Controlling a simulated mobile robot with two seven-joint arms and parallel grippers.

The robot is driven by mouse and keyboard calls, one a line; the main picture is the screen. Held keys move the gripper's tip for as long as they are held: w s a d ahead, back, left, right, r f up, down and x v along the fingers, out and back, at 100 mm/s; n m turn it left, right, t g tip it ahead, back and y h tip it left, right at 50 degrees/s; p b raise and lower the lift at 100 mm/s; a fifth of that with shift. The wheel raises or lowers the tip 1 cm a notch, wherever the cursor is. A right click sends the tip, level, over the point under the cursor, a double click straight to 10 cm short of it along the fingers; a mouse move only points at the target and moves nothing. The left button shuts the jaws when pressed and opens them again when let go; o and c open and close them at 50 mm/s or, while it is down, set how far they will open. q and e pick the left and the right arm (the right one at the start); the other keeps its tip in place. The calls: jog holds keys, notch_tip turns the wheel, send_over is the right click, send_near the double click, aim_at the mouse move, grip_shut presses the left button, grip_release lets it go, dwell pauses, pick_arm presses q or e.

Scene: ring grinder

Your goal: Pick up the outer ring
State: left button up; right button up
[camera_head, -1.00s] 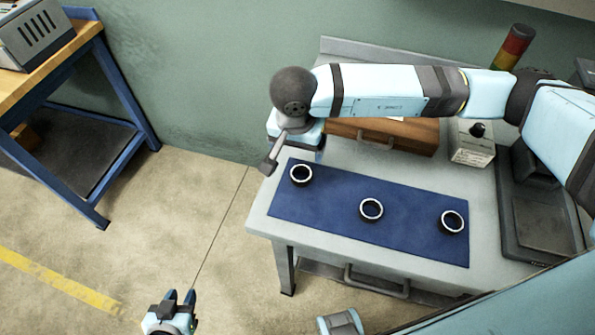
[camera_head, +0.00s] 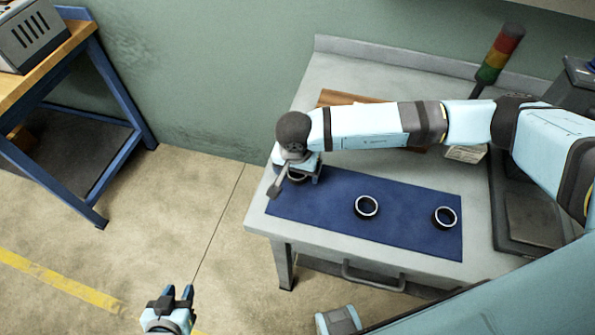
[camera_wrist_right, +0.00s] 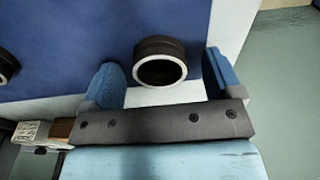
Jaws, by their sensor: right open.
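Three dark rings with pale rims lie on a blue mat (camera_head: 330,217). The left ring (camera_head: 297,179) is mostly hidden by my right gripper (camera_head: 293,183). In the right wrist view this ring (camera_wrist_right: 159,46) sits between the two blue fingers of the right gripper (camera_wrist_right: 163,62), which are apart, with a gap on each side. The middle ring (camera_head: 367,215) and the right ring (camera_head: 446,226) lie clear. I cannot tell by looks which one is the outer ring. My left gripper (camera_head: 178,292) is open and empty, over the floor in front of the table.
The light grey table (camera_head: 262,222) carries the mat. A brown wooden box (camera_head: 345,98) is behind my right arm, and a signal lamp (camera_head: 499,57) is at the back. A dark device (camera_head: 535,215) stands at the right. A blue-framed workbench (camera_head: 118,90) is at the far left.

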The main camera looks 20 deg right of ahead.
jog(key=c, duration=1.1)
